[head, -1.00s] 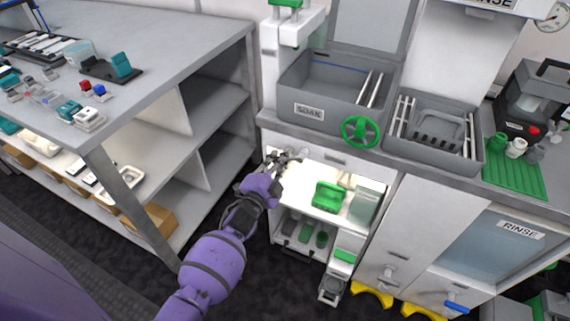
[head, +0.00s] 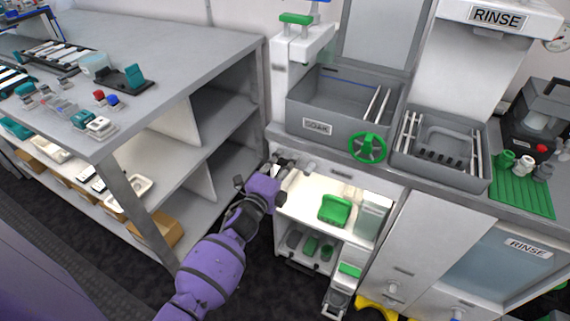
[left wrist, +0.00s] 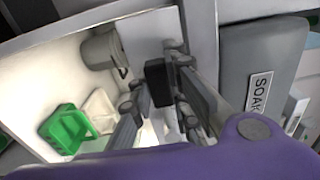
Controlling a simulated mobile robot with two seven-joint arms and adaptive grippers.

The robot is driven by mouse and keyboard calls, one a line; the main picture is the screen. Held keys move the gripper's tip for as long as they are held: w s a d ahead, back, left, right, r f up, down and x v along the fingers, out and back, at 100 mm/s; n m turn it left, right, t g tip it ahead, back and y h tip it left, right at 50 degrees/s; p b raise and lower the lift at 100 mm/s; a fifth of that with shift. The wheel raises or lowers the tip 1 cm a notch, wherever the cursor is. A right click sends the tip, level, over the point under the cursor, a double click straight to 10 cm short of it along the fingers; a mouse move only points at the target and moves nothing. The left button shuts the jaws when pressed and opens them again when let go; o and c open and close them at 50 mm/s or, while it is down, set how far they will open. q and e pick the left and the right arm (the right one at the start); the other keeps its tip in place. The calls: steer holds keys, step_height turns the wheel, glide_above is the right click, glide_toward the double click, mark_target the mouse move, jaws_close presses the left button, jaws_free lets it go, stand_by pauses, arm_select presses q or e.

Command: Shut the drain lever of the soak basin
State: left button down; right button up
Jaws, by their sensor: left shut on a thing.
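The soak basin (head: 300,122) is a grey tub with a SOAK label, set in the counter at the upper middle. My left gripper (head: 284,164) is below its front left corner, at the top of the lit open cabinet. In the left wrist view the gripper (left wrist: 172,82) is shut on a small dark block (left wrist: 159,82), which looks like the grip of the drain lever. The rest of the lever is mostly hidden by the fingers and arm. The basin front with its label (left wrist: 262,85) is at the right of that view. My right gripper is not in view.
A green handwheel (head: 368,148) sits right of the label. The cabinet below holds a green container (head: 334,209) and a clear box (head: 372,215). A grey workbench (head: 180,75) stands to the left. A rinse basin (head: 440,165) is to the right.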

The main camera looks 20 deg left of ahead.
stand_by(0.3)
arm_select(q)
steer(key=c, duration=1.6)
jaws_free()
steer(key=shift+c, duration=0.2)
steer(key=shift+s, duration=0.3)
steer(key=s, duration=1.1)
steer(key=shift+s+a, duration=0.15)
steer(key=shift+s, duration=0.1)
